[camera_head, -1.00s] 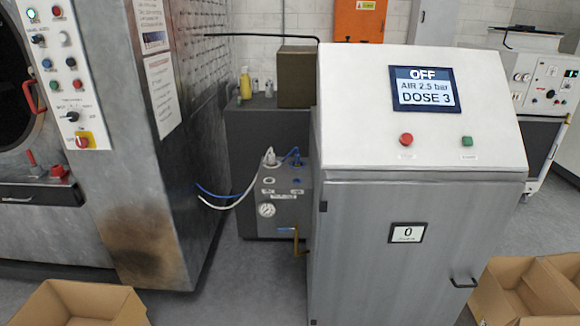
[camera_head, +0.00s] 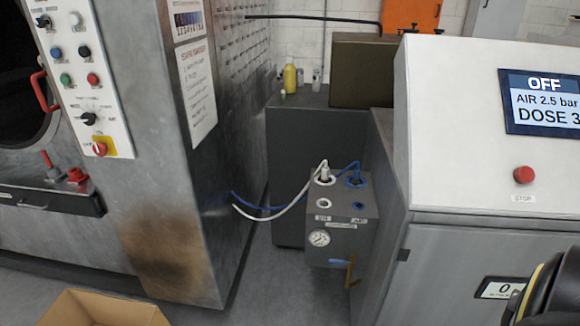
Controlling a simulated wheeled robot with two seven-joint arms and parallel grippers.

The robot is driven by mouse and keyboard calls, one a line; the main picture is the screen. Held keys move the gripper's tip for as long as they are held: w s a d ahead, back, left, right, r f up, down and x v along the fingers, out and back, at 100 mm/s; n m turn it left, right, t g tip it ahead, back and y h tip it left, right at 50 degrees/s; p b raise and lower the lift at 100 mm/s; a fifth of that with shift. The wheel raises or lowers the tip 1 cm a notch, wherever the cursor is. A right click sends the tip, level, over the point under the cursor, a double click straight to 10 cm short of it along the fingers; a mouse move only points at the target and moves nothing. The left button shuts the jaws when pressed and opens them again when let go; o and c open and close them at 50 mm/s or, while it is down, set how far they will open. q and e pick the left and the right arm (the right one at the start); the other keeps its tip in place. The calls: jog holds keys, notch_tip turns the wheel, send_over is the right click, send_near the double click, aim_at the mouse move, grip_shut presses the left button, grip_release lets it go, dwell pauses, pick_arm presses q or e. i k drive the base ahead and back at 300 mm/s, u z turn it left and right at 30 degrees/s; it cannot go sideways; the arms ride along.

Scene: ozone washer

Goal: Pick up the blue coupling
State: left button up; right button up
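The blue coupling (camera_head: 355,181) sits in the upper right socket on top of a small grey box (camera_head: 340,240) between the big steel machine and the white console. A blue hose (camera_head: 268,208) runs from it to the left. A white coupling (camera_head: 324,174) with a white hose stands just left of it. In front of them are a white-ringed port (camera_head: 323,203) and a blue port (camera_head: 359,205). No gripper fingers show. A dark, rounded part with a yellowish band at the lower right edge appears to be my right arm.
The steel machine (camera_head: 190,230) stands left of the box, the control console (camera_head: 480,130) right. The box front has a gauge (camera_head: 319,239) and a yellow-brown lever (camera_head: 350,272). A cardboard box (camera_head: 105,308) is at lower left. Some floor is clear before the grey box.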

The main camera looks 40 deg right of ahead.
aim_at(356, 176)
jog(key=u, duration=0.05)
jog(key=i, duration=1.1)
jog(key=z, duration=1.1)
jog(key=i, duration=0.65)
jog(key=z, duration=0.55)
